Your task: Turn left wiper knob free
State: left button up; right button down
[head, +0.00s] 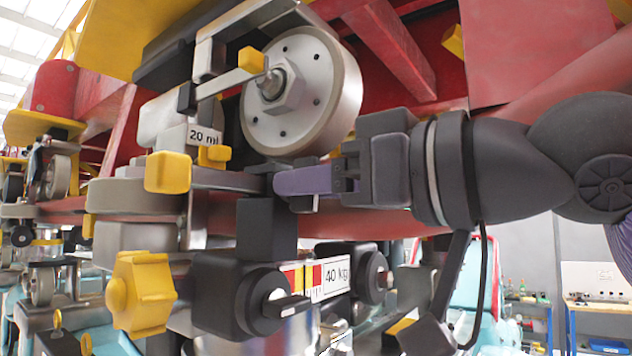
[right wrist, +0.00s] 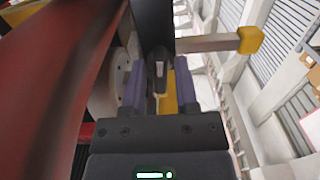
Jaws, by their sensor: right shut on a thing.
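My right gripper (head: 282,184) comes in from the right, below the big grey wheel (head: 300,92). In the right wrist view its two purple fingers (right wrist: 158,88) are closed on a dark knob (right wrist: 158,66) with a pale mark. In the head view the near finger hides that knob, and no label shows whether it is the left wiper knob. Two black knobs, one at the front (head: 268,302) and one to its right (head: 374,273), sit lower down beside a "40 kg" plate (head: 336,278). My left gripper is not in view.
A yellow block (head: 168,172), a "20" plate (head: 203,136) and a yellow star knob (head: 141,291) lie to the left. A red beam (right wrist: 60,90) runs close beside my gripper.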

jog(key=shift+r, duration=0.1)
dwell(0.7)
jog(key=c, duration=0.6)
grip_release()
jog(key=shift+c, duration=0.2)
jog(key=shift+d, duration=0.1)
jog(key=shift+s, duration=0.1)
jog(key=b+v, duration=0.3)
jog(key=v, duration=0.6)
jog(key=shift+s+d, duration=0.2)
jog(key=shift+d, duration=0.15)
